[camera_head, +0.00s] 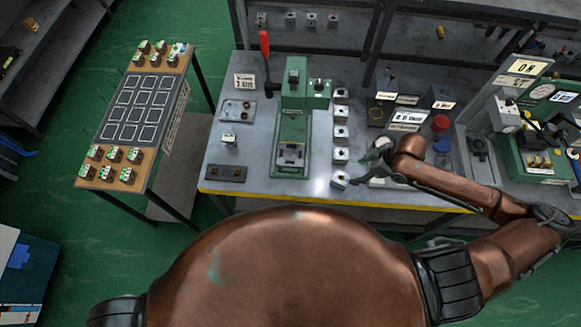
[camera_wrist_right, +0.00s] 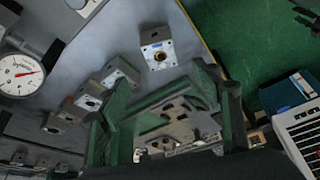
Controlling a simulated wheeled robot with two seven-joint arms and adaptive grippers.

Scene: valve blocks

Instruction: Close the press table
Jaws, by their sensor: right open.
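The green press (camera_head: 295,105) stands upright on the grey bench. Its press table (camera_head: 291,155), a small grey plate on the green base, shows at the front below the press head; I cannot tell how far out it sits. My left gripper is not in view.
A column of valve blocks (camera_head: 340,132) stands between the press and my right gripper. A red-handled lever (camera_head: 265,45) is at the back left. Small plates (camera_head: 226,173) lie left of the press. A red button (camera_head: 440,123) stands to the right. A yellow strip marks the bench's front edge.

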